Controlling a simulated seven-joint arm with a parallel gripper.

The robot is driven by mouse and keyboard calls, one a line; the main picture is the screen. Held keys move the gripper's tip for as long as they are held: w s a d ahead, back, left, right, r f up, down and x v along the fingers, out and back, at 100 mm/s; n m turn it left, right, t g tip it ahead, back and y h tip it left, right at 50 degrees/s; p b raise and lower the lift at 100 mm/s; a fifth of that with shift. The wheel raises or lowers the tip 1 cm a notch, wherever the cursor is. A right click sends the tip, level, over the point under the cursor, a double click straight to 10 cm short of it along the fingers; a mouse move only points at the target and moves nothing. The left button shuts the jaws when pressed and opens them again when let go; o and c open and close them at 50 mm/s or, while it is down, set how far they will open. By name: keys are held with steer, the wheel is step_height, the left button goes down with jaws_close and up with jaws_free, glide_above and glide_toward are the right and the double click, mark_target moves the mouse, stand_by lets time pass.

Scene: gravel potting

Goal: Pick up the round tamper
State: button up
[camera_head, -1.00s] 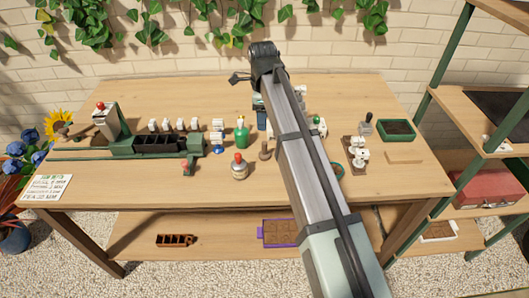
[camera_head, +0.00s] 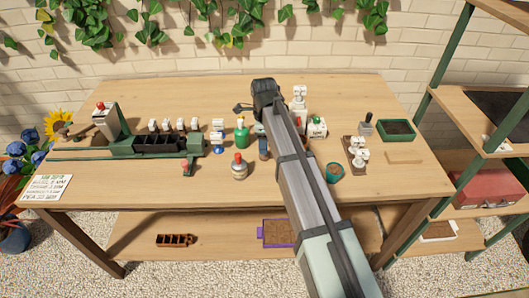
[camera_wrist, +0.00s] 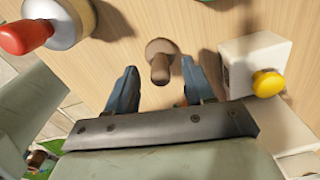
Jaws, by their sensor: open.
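The round tamper (camera_wrist: 160,56) is a small brown piece with a rounded handle and a wider round foot, standing on the wooden table in the wrist view. My gripper (camera_wrist: 158,68) is open, with one blue-grey finger on each side of the tamper's handle, gaps showing on both sides. In the head view my gripper (camera_head: 262,145) is low over the middle of the table, and the arm and gripper hide the tamper there.
A white block with a yellow knob (camera_wrist: 268,82) is close on the right. The table's front left is mostly clear.

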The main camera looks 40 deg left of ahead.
steer(key=shift+f, duration=1.5)
steer(key=shift+c, duration=0.3)
jaws_close()
